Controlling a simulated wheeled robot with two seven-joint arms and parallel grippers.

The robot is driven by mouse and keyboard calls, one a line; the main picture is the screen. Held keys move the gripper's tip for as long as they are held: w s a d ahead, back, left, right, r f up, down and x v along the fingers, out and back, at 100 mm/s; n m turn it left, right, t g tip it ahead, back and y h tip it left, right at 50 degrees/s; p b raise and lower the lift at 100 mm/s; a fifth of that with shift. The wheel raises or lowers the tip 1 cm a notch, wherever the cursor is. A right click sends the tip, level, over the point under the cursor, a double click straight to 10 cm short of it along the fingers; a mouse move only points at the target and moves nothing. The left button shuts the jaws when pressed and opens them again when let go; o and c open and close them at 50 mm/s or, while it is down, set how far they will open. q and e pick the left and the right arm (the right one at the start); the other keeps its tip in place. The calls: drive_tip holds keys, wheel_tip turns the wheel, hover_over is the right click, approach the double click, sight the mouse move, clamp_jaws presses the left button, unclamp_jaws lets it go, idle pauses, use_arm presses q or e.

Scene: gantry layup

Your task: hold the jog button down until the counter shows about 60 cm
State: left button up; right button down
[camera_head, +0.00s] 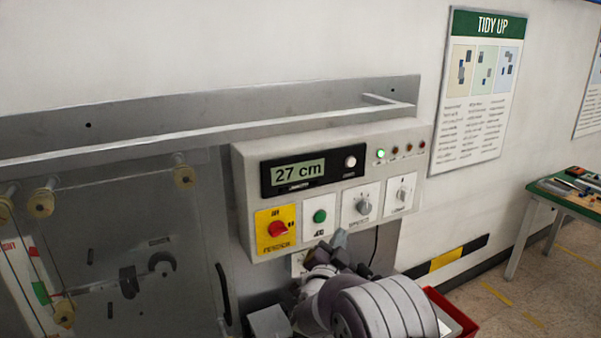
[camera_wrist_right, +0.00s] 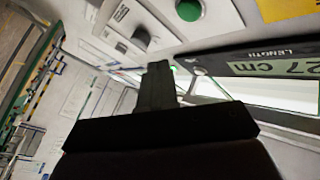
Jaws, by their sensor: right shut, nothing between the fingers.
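The grey control box (camera_head: 240,190) is on the wall panel. Its counter (camera_head: 297,173) reads 27 cm; part of it shows in the right wrist view (camera_wrist_right: 275,67). A green button (camera_head: 320,216), likely the jog button, sits on a white plate below the counter; its label is too small to read. It also shows in the right wrist view (camera_wrist_right: 189,9). My right gripper (camera_head: 339,238) is shut and empty, below and right of the green button in the head view. Its fingers (camera_wrist_right: 158,75) appear apart from the button. My left gripper is out of view.
A red knob (camera_head: 278,228) on a yellow plate is left of the green button. Grey knobs (camera_head: 363,206) (camera_head: 401,194) are right of it. A white button (camera_head: 350,161) sits beside the counter. A rail (camera_head: 210,132) runs above; a red bin (camera_head: 452,310) stands below right.

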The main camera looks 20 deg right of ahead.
sight(321, 217)
idle(0.7)
drive_tip(key=s+d+f+n+t, duration=0.1)
drive_tip(key=s+d+f+n, duration=0.1)
drive_tip(key=d+f+n, duration=0.15)
drive_tip(key=s+a+r+n+t, duration=0.2)
drive_tip(key=a+r+n+t, duration=0.1)
drive_tip(key=t, duration=0.1)
drive_tip(key=shift+w+a+b, duration=0.2)
drive_tip(key=shift+w+b, duration=0.15)
drive_tip(key=shift+w, duration=1.9)
drive_tip(key=shift+w+a+b, duration=0.2)
drive_tip(key=shift+w+b, duration=0.1)
drive_tip(key=shift+w, duration=1.95)
